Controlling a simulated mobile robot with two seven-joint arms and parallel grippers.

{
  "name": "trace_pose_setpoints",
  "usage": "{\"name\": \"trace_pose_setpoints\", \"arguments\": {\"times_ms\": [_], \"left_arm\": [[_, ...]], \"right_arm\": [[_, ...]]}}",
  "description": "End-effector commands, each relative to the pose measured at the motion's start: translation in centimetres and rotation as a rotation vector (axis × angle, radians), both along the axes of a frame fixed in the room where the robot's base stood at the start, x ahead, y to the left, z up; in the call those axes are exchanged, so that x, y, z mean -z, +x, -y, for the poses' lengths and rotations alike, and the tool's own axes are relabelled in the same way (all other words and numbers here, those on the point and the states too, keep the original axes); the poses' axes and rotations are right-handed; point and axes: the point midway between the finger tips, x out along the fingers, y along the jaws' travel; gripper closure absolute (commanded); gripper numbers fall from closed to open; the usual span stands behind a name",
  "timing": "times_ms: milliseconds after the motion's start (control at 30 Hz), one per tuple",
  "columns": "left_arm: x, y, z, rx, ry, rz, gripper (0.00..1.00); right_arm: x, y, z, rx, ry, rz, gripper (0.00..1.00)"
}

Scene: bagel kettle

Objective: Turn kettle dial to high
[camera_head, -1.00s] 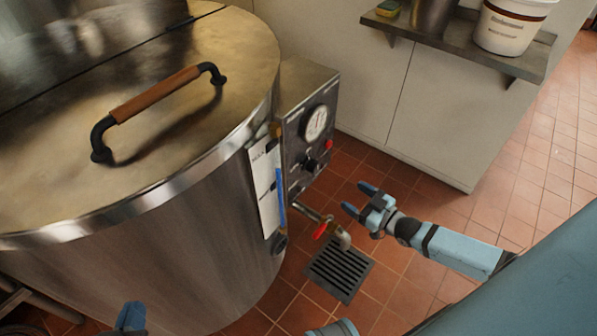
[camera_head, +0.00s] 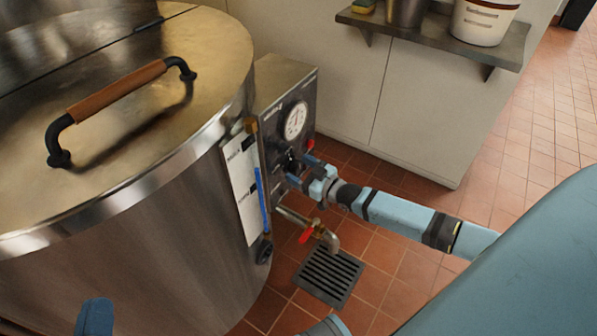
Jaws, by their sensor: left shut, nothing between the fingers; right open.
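The large steel kettle (camera_head: 150,225) fills the left side, its lid closed, with a brown-gripped handle (camera_head: 115,92) on top. A control box (camera_head: 270,85) is fixed to its right side, with a round white gauge (camera_head: 296,121) on its face. The black dial (camera_head: 290,160) sits below the gauge, partly hidden by my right gripper (camera_head: 298,172). The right gripper is open with its blue fingers at the dial; I cannot tell whether they touch it. The dial's setting is not readable. My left gripper (camera_head: 95,318) shows only as a blue tip at the bottom left edge, shut and empty.
A red indicator (camera_head: 311,144) is beside the dial. Below are a pipe with a red-handled valve (camera_head: 306,236) and a floor drain (camera_head: 329,277). A white card with a blue strip (camera_head: 244,190) hangs on the kettle. A wall shelf (camera_head: 440,36) holds a bucket (camera_head: 484,18).

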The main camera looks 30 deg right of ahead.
Motion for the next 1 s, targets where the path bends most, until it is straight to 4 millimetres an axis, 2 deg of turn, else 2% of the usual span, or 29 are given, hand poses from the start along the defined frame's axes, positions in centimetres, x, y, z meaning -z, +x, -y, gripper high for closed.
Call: {"name": "trace_pose_setpoints", "arguments": {"times_ms": [133,367,400,600,1000], "left_arm": [[-0.42,-0.07,0.09,0.004,-0.012,0.019,1.00],[-0.53,-0.08,0.08,0.004,-0.014,0.022,1.00],[-0.54,-0.09,0.08,0.004,-0.014,0.022,1.00],[-0.52,-0.08,0.09,0.005,-0.013,0.022,1.00],[-0.35,0.04,-0.01,0.002,0.008,-0.004,1.00]], "right_arm": [[0.06,0.71,-0.25,0.000,-0.001,-0.002,0.29],[0.01,0.76,-0.27,0.000,0.000,-0.002,0.29],[0.01,0.77,-0.26,0.000,0.000,-0.002,0.32],[0.00,0.76,-0.26,0.000,0.001,-0.001,0.78],[-0.15,0.74,-0.26,0.001,-0.053,0.022,0.78]]}}
